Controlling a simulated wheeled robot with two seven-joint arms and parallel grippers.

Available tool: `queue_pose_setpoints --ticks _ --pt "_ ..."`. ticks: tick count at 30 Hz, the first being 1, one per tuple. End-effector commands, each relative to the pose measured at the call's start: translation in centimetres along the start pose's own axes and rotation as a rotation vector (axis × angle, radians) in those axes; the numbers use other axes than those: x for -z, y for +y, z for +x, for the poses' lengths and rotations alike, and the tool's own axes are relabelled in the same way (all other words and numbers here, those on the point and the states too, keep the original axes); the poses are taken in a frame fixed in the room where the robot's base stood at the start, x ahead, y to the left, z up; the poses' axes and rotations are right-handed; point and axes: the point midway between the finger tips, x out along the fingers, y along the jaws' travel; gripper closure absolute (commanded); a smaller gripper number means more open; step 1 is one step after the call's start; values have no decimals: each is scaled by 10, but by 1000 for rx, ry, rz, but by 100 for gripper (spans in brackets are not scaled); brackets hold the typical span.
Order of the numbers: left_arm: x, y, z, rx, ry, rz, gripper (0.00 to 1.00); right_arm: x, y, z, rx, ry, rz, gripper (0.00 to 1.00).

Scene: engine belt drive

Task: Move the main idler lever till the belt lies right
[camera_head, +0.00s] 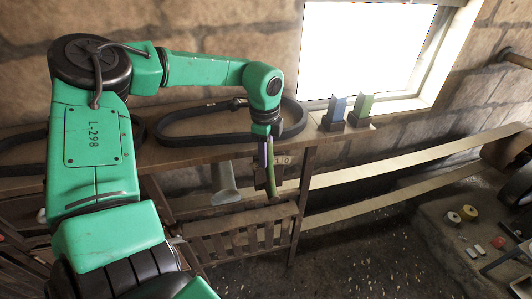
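My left gripper (268,168) hangs below the green wrist, pointing down, in front of the bench's front edge. A narrow purple strip and a green strip show at its fingertips, beside a small dark wooden block or plate with pale marks (282,161). I cannot tell which piece there is the main idler lever, nor whether the fingers hold it. A wide beige belt (420,155) runs in two spans from a dark wheel at the far right toward the wooden frame below the gripper. Its left end is hidden. My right gripper is not in view.
Spare black belts (190,130) lie on the wooden bench. A slatted wooden guard (240,232) stands below. Small rolls (469,212) lie at right.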

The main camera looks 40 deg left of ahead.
Motion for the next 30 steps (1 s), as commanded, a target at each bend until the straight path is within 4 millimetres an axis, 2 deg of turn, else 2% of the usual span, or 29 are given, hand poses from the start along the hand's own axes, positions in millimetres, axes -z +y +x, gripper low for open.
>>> queue_pose_setpoints --ticks 1,2,3,30 --pt "0 0 0 1 0 0 88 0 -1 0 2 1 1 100" --pt "0 0 0 1 0 0 100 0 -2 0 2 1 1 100" --pt "0 0 0 1 0 0 100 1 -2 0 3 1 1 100" --pt "0 -1 -2 4 1 0 100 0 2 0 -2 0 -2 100"
